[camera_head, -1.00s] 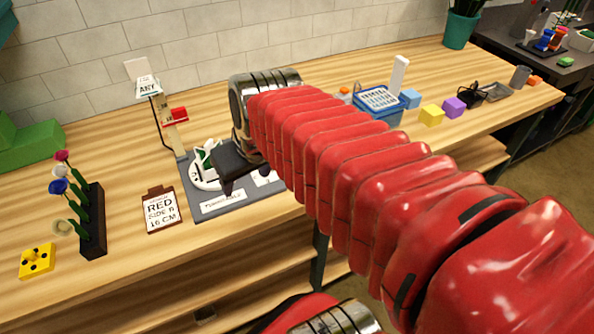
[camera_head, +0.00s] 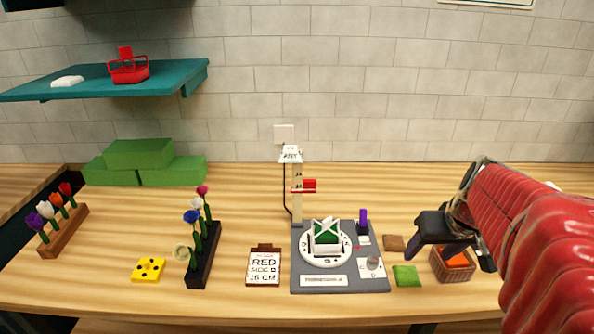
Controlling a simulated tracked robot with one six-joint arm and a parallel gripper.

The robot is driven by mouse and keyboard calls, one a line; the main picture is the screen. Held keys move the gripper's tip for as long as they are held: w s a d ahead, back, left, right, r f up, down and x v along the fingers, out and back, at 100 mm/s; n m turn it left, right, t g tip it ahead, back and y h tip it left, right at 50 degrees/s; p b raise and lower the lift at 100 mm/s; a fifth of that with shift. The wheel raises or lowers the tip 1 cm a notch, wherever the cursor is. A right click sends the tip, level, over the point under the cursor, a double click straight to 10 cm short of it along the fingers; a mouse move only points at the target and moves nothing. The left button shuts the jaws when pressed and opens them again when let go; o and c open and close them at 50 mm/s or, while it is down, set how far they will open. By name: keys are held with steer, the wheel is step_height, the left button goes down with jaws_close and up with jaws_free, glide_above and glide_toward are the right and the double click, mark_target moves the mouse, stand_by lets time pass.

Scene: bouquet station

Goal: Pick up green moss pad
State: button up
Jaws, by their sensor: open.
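The green moss pad (camera_head: 407,275) is a small flat green square. It lies on the wooden table just right of the grey turntable board, in front of a brown square pad (camera_head: 393,243). My gripper (camera_head: 449,258) hangs to the right of the moss pad, with its dark fingers spread apart and nothing seen between them held. It appears above and around the view of a small woven basket (camera_head: 455,272) with orange content. The moss pad is fully in view, and the gripper is apart from it.
The grey board (camera_head: 325,285) carries a white dial with a green-and-white block, and a measuring post (camera_head: 297,205) rises behind it. A sign (camera_head: 263,267), yellow block (camera_head: 148,270) and flower racks stand left. Green blocks (camera_head: 140,165) are at the back. A teal shelf (camera_head: 100,85) overhangs the upper left.

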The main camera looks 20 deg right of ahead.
glide_above(408, 274)
steer(key=s, duration=0.2)
steer(key=shift+s+a+f, duration=0.1)
steer(key=shift+a+f, duration=0.1)
steer(key=shift+f, duration=1.8)
steer(key=shift+s+a+f, duration=0.1)
steer(key=shift+a+f, duration=0.1)
steer(key=shift+f, duration=1.8)
steer(key=shift+x, duration=2.6)
steer(key=shift+s, duration=0.1)
steer(key=shift+c, duration=0.2)
steer(key=c, duration=0.7)
